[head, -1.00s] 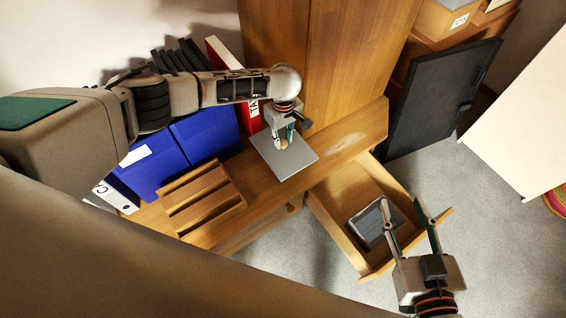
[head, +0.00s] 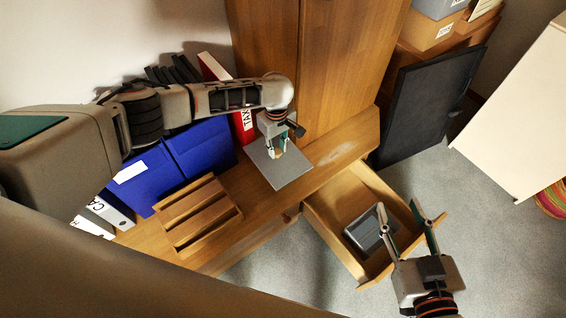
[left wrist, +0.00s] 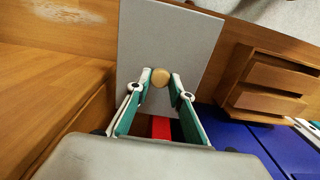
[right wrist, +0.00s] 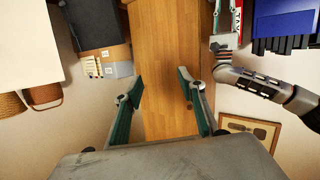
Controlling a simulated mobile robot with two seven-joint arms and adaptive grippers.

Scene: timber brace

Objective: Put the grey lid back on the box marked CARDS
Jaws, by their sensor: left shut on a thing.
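A flat grey lid (head: 280,168) with a round wooden knob (left wrist: 160,77) is at the wooden desk, in front of the cabinet. My left gripper (head: 276,152) is shut on the knob from above. In the left wrist view, the lid (left wrist: 165,35) extends beyond the fingers. I cannot tell whether it touches the desk. My right gripper (head: 400,208) is open and empty above the front of an open drawer; its fingers also show in the right wrist view (right wrist: 160,82). Boxes with white labels, one grey (head: 438,6) and one cardboard (head: 430,32), stand at top right; the labels are unreadable.
The open drawer (head: 322,222) holds a dark grey case (head: 366,232). Blue binders (head: 200,148) and a slatted wooden rack (head: 197,215) stand left of the lid. A dark panel (head: 425,105) stands right of the tall cabinet (head: 325,60).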

